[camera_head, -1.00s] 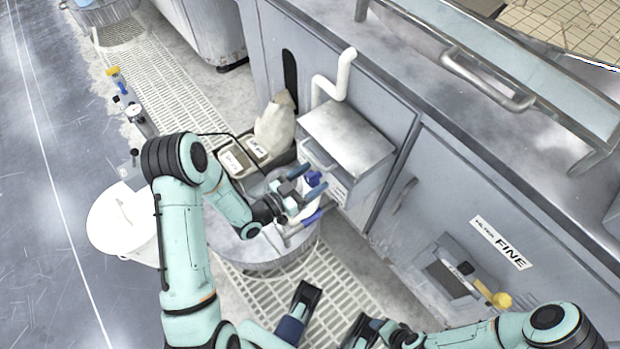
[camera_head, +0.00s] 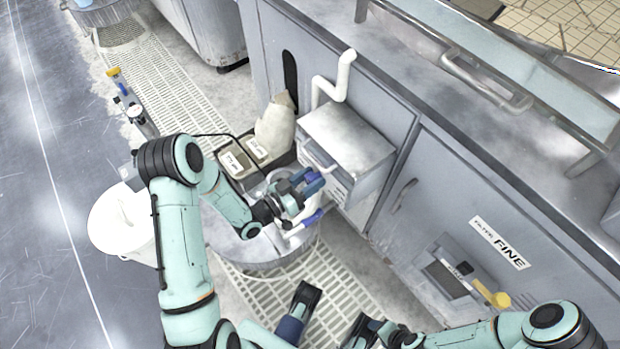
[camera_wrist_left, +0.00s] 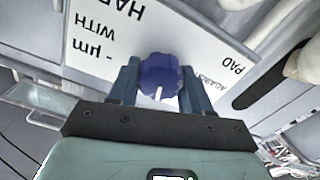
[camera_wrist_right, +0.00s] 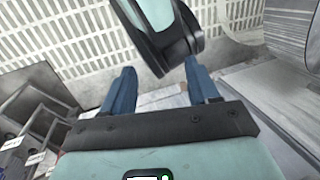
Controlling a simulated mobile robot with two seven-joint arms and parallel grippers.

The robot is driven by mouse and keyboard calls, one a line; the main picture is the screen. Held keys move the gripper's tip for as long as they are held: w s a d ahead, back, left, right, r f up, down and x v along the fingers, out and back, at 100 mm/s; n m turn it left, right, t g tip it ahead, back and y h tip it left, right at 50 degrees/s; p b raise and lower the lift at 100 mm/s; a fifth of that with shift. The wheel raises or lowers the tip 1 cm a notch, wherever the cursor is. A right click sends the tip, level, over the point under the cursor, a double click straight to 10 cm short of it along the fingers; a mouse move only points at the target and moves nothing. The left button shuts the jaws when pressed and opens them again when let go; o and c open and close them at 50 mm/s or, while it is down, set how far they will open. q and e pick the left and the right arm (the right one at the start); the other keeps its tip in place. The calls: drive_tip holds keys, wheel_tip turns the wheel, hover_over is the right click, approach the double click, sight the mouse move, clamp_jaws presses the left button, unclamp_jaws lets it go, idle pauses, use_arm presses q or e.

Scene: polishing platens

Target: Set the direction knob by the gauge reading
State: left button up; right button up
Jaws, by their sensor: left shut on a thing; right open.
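The blue scalloped knob (camera_wrist_left: 160,72) sits on a white label plate with black print in the left wrist view. A white mark on it points toward the bottom of that view. My left gripper (camera_wrist_left: 158,80) has a finger on each side of the knob and is shut on it. In the head view the left gripper (camera_head: 312,182) is at the front of the grey box, largely covering the knob. A small round gauge (camera_head: 135,110) stands on the pipework at left; its reading is too small to tell. My right gripper (camera_wrist_right: 160,88) is open and empty.
The grey box (camera_head: 348,140) is fixed to the cabinet front. A blue-handled valve (camera_head: 306,220) on white pipe is just below the left gripper. A white bucket (camera_head: 122,222) stands on the left. A yellow-handled valve (camera_head: 492,294) is in the recess below the FINE label.

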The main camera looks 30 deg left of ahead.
use_arm(q)
drive_tip(key=n+p, duration=0.1)
drive_tip(key=n, duration=0.4)
drive_tip(key=shift+a+n, duration=0.1)
drive_tip(key=shift+n, duration=0.2)
use_arm(e)
drive_tip(key=shift+s+a+r+g, duration=0.15)
drive_tip(key=shift+s+a+r, duration=0.1)
drive_tip(key=shift+s+r, duration=0.2)
drive_tip(key=shift+s+a+r+g, duration=0.2)
drive_tip(key=shift+s+r, duration=0.15)
drive_tip(key=shift+s, duration=0.15)
use_arm(q)
drive_tip(key=o, duration=1)
drive_tip(key=p+v, duration=0.1)
drive_tip(key=v, duration=1.2)
drive_tip(key=shift+s, duration=0.2)
use_arm(e)
drive_tip(key=shift+s+a+r+y, duration=0.3)
drive_tip(key=shift+s+r, duration=0.25)
drive_tip(key=shift+s, duration=0.1)
use_arm(q)
drive_tip(key=shift+f, duration=0.1)
